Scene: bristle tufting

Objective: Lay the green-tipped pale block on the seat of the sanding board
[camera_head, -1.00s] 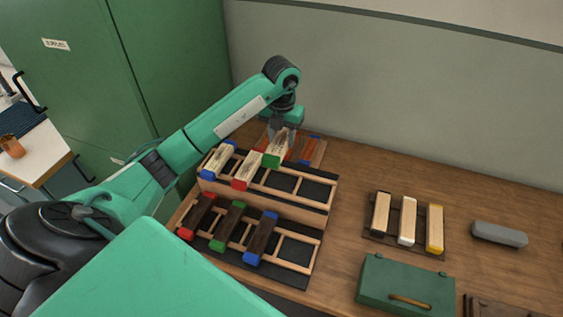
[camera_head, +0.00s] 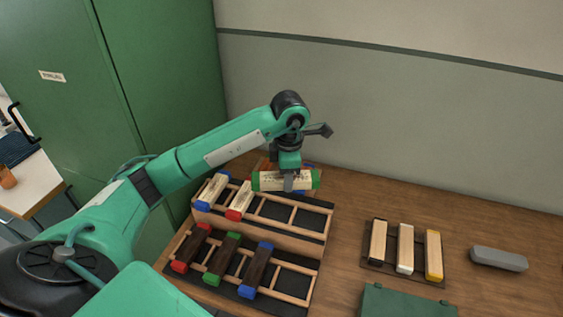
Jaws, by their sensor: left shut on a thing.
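The green-tipped pale block (camera_head: 270,181) is held level, crosswise, in my left gripper (camera_head: 290,184). The gripper is shut around its middle, and both green ends show. The block is in the air above the back of the upper rack (camera_head: 318,224). Behind it, an orange-brown board (camera_head: 262,166) with a bit of blue shows in part. It may be the sanding board, but the block and gripper hide most of it, including any seat. My right gripper is not in view.
The upper rack holds a blue-tipped pale block (camera_head: 213,190) and a red-tipped one (camera_head: 239,201); its right part is empty. The lower rack (camera_head: 293,283) holds three dark blocks. To the right are a small rack of pale blocks (camera_head: 405,246), a grey block (camera_head: 499,258) and a green case (camera_head: 405,302).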

